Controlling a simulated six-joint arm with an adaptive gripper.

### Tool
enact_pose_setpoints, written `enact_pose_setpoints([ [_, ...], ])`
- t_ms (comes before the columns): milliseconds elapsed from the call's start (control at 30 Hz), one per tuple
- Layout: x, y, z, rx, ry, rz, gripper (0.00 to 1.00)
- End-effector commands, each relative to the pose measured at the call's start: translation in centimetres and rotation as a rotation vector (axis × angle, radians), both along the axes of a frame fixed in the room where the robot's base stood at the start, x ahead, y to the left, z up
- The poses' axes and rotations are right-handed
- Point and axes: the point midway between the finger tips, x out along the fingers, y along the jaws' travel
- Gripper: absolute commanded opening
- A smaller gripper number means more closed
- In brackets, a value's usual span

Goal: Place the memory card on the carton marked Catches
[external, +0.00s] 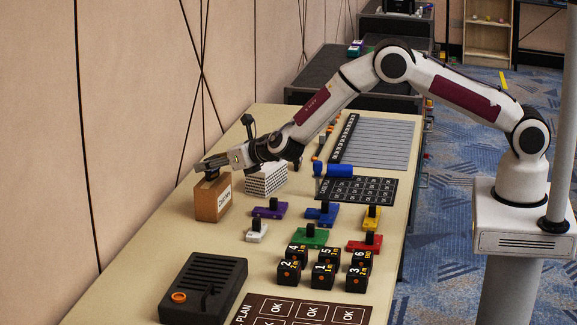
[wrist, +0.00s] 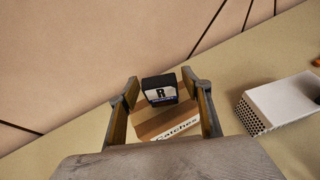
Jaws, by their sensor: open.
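The carton marked Catches (external: 212,203) is a brown box at the wall side of the table; its label reads Catches in the wrist view (wrist: 172,130). A small dark block with a white label and the letter R (wrist: 160,90), seemingly the memory card, sits on the carton's top. My gripper (external: 208,170) is over the carton. In the wrist view its two fingers (wrist: 157,100) stand open on either side of the block, with a gap on both sides. The block's lower part and its contact with the carton are partly hard to make out.
A white perforated box (wrist: 285,102) stands right of the carton. Several coloured blocks with black knobs, such as the purple one (external: 269,209), and numbered black cubes (external: 325,274) stand nearer the front. A dark radio-like box (external: 203,290) is at the front left.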

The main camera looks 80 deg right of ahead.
Motion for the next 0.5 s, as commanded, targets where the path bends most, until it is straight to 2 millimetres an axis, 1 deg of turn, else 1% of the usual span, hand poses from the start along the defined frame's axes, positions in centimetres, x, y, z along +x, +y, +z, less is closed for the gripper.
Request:
enact_pose_setpoints([
  [267, -1.2, 0.5, 0.5, -0.001, 0.0, 0.0, 0.49],
  [500, -2.9, 1.3, 1.4, -0.001, 0.0, 0.001, 0.49],
])
